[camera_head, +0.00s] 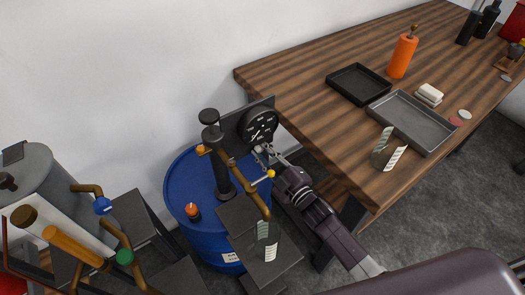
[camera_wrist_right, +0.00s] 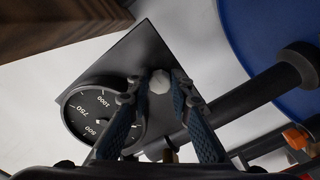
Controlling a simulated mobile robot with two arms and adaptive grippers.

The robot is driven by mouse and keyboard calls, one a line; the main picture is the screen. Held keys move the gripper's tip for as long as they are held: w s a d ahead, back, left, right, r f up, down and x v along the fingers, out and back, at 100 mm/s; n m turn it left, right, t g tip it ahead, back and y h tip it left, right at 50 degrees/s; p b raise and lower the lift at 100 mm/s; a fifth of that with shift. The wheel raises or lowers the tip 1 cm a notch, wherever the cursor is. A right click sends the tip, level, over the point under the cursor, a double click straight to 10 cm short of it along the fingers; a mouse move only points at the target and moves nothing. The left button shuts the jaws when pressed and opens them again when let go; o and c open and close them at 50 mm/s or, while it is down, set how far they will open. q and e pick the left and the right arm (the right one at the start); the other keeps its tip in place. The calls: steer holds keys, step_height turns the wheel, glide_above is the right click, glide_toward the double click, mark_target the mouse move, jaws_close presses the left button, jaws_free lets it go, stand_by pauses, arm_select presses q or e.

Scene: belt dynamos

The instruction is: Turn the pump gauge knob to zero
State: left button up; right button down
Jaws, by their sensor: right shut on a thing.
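The black pump gauge (camera_head: 258,125) has a round dial with pale markings on a dark square plate, beside the blue barrel. The dial (camera_wrist_right: 95,112) shows in the right wrist view with 750 and 1000 readable, partly behind a finger. A small pale faceted knob (camera_wrist_right: 158,80) sits on the plate beside the dial. My right gripper (camera_head: 268,154) reaches up to the plate just below the dial. In the wrist view its fingertips (camera_wrist_right: 159,92) are on both sides of the knob, shut on it. The needle's reading is unclear. My left gripper is not in view.
A blue barrel (camera_head: 182,182) with a black pump column (camera_head: 218,160) and brass pipes stands left of my right gripper. A wooden table (camera_head: 300,82) holding trays (camera_head: 440,143) and an orange bottle (camera_head: 402,55) is to the right. A grey tank (camera_head: 48,175) stands at far left.

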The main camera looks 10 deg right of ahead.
steer(key=shift+f, duration=0.1)
steer(key=c, duration=1.7)
jaws_free()
steer(key=shift+c, duration=0.2)
steer(key=v, duration=1.2)
steer(key=shift+s, duration=0.1)
